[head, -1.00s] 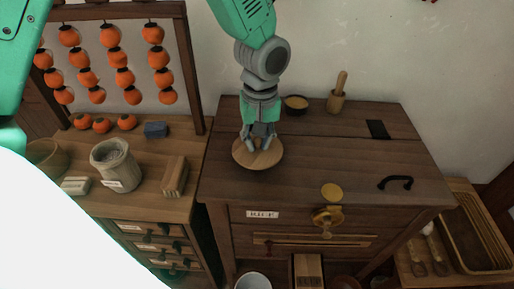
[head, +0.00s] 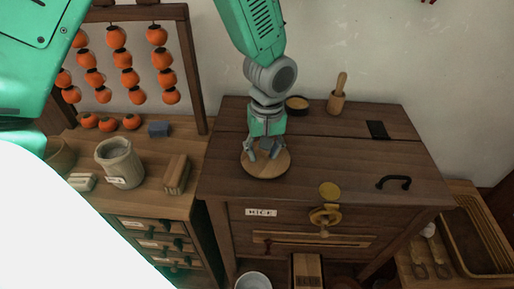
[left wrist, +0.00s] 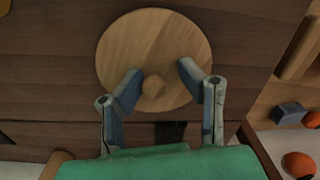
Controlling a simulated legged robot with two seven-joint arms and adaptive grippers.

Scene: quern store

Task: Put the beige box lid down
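The beige lid (head: 280,167) is a round pale wooden disc with a small knob. It appears to lie flat on the dark wooden chest top (head: 330,150), near its left front part. In the left wrist view the lid (left wrist: 150,30) shows with its knob between my fingers. My left gripper (head: 265,155) points down just over the lid; it also shows in the left wrist view (left wrist: 162,73). Its fingers are spread, with a clear gap on one side of the knob and the other fingertip close to it. My right gripper is not in view.
A small dark bowl (head: 297,104) and a mortar with pestle (head: 338,98) stand at the chest's back. A lower cabinet at left holds a pot (head: 120,163) and a wooden block (head: 176,175).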

